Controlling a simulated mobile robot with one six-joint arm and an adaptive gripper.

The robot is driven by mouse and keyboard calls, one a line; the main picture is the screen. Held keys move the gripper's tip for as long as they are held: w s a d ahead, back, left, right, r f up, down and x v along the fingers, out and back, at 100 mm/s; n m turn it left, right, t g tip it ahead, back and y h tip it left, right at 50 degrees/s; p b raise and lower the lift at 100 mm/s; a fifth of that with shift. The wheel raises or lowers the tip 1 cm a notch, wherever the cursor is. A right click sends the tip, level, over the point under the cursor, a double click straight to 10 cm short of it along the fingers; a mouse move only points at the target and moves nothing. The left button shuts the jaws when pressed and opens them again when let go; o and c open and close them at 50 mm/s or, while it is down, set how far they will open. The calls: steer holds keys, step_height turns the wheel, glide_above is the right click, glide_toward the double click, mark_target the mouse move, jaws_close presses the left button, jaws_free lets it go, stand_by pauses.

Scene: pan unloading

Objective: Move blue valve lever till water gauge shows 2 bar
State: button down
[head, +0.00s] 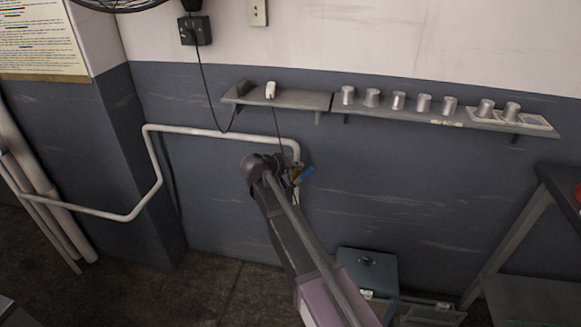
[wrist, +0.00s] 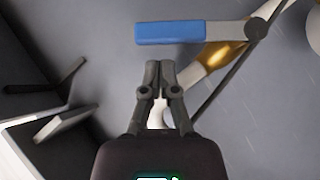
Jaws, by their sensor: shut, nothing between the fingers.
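The blue valve lever (wrist: 184,32) lies across the top of the wrist view, joined at its right end to a grey metal arm on a brass valve (wrist: 222,55). My gripper (wrist: 160,65) is shut and empty. Its fingertips are just below the lever in the wrist picture, with a visible gap. I cannot make out a water gauge in either view.
A white pipe (head: 222,133) runs along the wall to the valve. Above it are a small shelf (head: 300,100) and a longer shelf (head: 420,113) with several metal cups. A grey-blue box (head: 368,268) stands low at right. A dark thin cable crosses near the valve.

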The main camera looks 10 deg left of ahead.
steer(key=shift+d+f, duration=0.3)
steer(key=shift+d, duration=0.1)
steer(key=shift+d+f+y, duration=0.3)
steer(key=shift+d+f, duration=0.05)
steer(key=shift+d, duration=0.2)
steer(key=shift+a+r, duration=0.1)
steer(key=shift+r, duration=0.05)
steer(key=w+a+r+p+v, duration=0.1)
steer(key=w+p+v, duration=0.1)
steer(key=p+v, duration=0.5)
steer(key=v, duration=0.6)
steer(key=shift+r, duration=0.2)
